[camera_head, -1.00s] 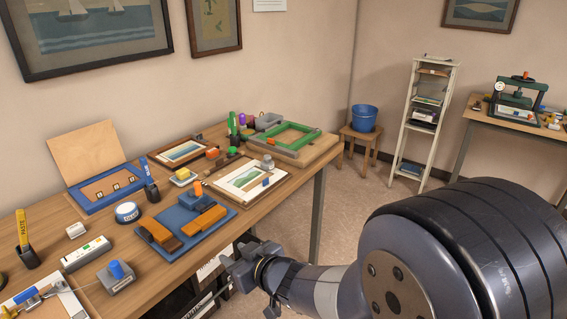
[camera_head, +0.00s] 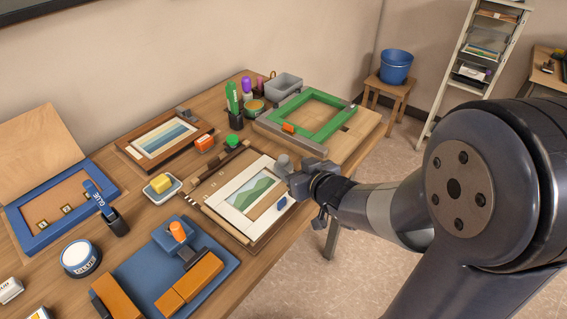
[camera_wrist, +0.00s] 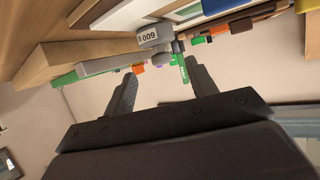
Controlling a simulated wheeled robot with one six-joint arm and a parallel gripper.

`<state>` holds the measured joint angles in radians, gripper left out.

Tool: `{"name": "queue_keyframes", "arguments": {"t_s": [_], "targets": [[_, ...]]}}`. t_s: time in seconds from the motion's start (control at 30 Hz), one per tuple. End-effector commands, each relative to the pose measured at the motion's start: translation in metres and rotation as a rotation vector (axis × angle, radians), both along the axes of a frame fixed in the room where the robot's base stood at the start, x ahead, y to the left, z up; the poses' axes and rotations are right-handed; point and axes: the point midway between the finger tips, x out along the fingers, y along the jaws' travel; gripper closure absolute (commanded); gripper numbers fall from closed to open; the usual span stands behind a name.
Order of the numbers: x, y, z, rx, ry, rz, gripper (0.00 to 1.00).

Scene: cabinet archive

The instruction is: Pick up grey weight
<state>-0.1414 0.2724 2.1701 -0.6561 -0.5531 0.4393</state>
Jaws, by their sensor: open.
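The grey weight (camera_head: 284,162) stands at the far right corner of the cream-framed green picture (camera_head: 250,200), close to the table's front edge. In the wrist view the weight (camera_wrist: 155,35) carries a dark-printed label and appears upside down, above the gap between the fingers. My gripper (camera_head: 297,182) is beside the weight in the head view and partly overlaps it. In the wrist view my gripper (camera_wrist: 160,78) is open with nothing between its fingers. The weight is not between the fingertips there.
A green frame (camera_head: 320,105) on a wooden board lies behind the weight. A green block (camera_head: 232,142), an orange block (camera_head: 205,143) and a yellow sponge (camera_head: 161,183) lie to the left. A blue tray (camera_head: 145,275) is nearer. Right of the table edge is open floor.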

Motion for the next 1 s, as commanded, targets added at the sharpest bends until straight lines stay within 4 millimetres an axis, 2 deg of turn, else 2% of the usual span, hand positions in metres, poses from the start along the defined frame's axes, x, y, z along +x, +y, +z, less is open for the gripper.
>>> {"name": "queue_keyframes", "arguments": {"t_s": [0.1,0.37,0.7,1.0], "targets": [[0.01,0.006,-0.006,0.0,0.0,0.001,0.46],[0.023,0.014,-0.013,0.0,0.001,0.001,0.46],[0.053,0.03,-0.029,0.0,0.0,0.0,0.46],[0.055,0.031,-0.03,0.0,-0.001,-0.001,0.46]]}}
